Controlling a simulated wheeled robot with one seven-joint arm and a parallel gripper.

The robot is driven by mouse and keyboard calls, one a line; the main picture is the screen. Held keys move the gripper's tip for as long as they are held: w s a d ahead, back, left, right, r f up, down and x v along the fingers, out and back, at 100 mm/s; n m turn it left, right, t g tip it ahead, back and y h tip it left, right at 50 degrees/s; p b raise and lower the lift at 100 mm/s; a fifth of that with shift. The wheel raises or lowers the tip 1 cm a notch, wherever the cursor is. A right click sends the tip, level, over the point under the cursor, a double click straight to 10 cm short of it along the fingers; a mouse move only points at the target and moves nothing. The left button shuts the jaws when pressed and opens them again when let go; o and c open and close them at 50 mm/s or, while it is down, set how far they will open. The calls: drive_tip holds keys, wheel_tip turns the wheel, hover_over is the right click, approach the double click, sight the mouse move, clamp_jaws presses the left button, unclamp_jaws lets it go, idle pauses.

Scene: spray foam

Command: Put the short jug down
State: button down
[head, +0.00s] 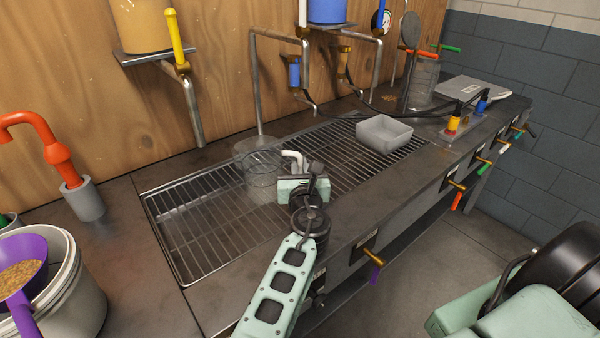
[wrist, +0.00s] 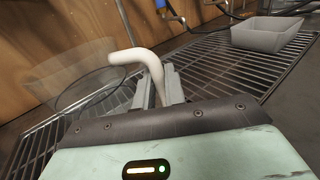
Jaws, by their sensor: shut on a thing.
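The short jug (head: 260,178) is clear and see-through, with a white bent handle (head: 293,157). It appears upright over the left part of the wire rack (head: 190,240). My gripper (head: 303,172) is to the right of the jug and shut on its handle. In the wrist view the handle (wrist: 140,58) rises between my gripper's fingers (wrist: 158,88), and the jug's clear body (wrist: 75,85) is at the left. I cannot tell whether the jug's base touches the rack; its lower edge is faint.
A grey open tray (head: 384,134) stands on the rack's right part. Pipes with a blue valve (head: 294,72) hang above the rack. A tall clear jug (head: 424,82) stands at the back right. A white bucket (head: 75,290) with a purple scoop (head: 20,278) is at front left.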

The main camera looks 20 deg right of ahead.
drive_tip(key=shift+f, duration=1)
drive_tip(key=shift+f, duration=0.15)
drive_tip(key=c, duration=1.5)
unclamp_jaws()
